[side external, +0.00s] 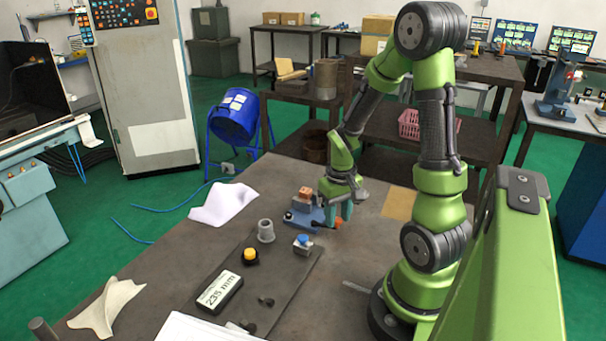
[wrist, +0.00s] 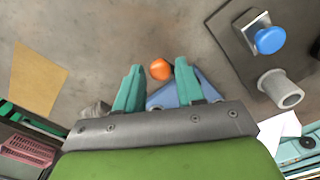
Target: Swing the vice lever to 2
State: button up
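The lever's orange knob (wrist: 160,69) appears between my two teal fingertips, with a small gap on each side. My gripper (side external: 338,212) points down and is open. The lever's shaft and any position numbers cannot be made out.
A tan sheet (side external: 398,203) lies to the right. White cloth (side external: 224,204) lies at the far edge.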

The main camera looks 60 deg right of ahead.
grip_shut()
jog(key=shift+d, duration=0.1)
jog(key=n, duration=0.1)
jog(key=d+n, duration=0.1)
jog(key=n, duration=0.1)
jog(key=shift+w+d, duration=0.2)
jog(key=shift+w, duration=0.1)
jog(key=n, duration=0.1)
jog(key=w+d+n, duration=0.1)
jog(key=n, duration=0.1)
jog(key=shift+d+n, duration=0.25)
jog(key=shift+n, duration=0.05)
jog(key=w+n, duration=0.1)
jog(key=n, duration=0.1)
jog(key=w+d+n, duration=0.1)
jog(key=n, duration=0.1)
jog(key=shift+d+n, duration=0.2)
jog(key=shift+n, duration=0.1)
jog(key=shift+w+d+n, duration=0.1)
jog(key=shift+w+n, duration=0.45)
jog(key=shift+n, duration=0.4)
jog(key=shift+w+d+n, duration=0.1)
jog(key=shift+w+n, duration=0.4)
jog(key=shift+n, duration=0.45)
jog(key=shift+w, duration=0.1)
